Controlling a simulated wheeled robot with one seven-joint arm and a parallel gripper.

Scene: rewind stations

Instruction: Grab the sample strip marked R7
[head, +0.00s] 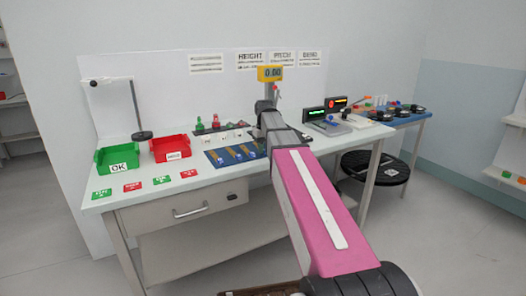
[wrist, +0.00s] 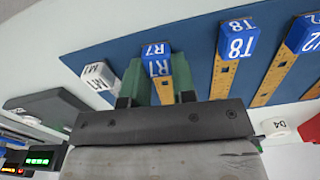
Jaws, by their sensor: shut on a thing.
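The R7 sample strip has a blue head (wrist: 156,66) marked R7 and a yellow-brown strip below it. It stands between the two green fingers of my gripper (wrist: 158,80) in the wrist view, and the gripper is shut on it. The strip's lower end is hidden by the gripper body. The T8 strip (wrist: 236,42) lies to the right on the blue mat (wrist: 195,70), apart from my fingers. In the head view my arm covers the gripper and R7; several strips show on the mat (head: 215,160).
Another blue-headed strip (wrist: 302,36) lies at the far right of the wrist view. A white block marked M1 (wrist: 98,75) is close left of my gripper, and a white D4 piece (wrist: 275,126) is to its right. Green (head: 117,158) and red (head: 171,148) bins stand on the bench's left.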

